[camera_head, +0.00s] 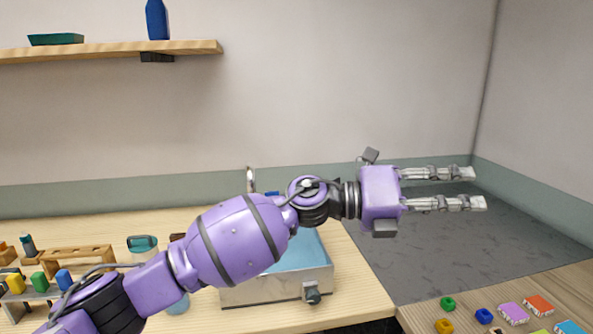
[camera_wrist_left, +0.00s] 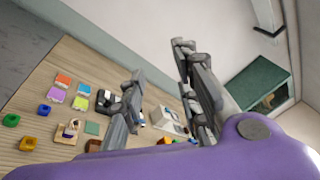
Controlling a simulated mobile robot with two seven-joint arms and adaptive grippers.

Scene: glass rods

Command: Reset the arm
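My left arm comes in from the left in the head view and stretches across the middle. My left gripper (camera_head: 478,189) points right, with its two fingers apart and nothing between them. It is raised in front of the wall and the grey floor gap. In the left wrist view my left gripper (camera_wrist_left: 158,58) also shows its fingers spread apart, with the counter beyond them. My right gripper does not show in either view.
Small coloured blocks (camera_head: 514,313) lie on another counter at lower right. A shelf (camera_head: 110,51) holds a blue bottle (camera_head: 157,20). Racks and vials crowd the left.

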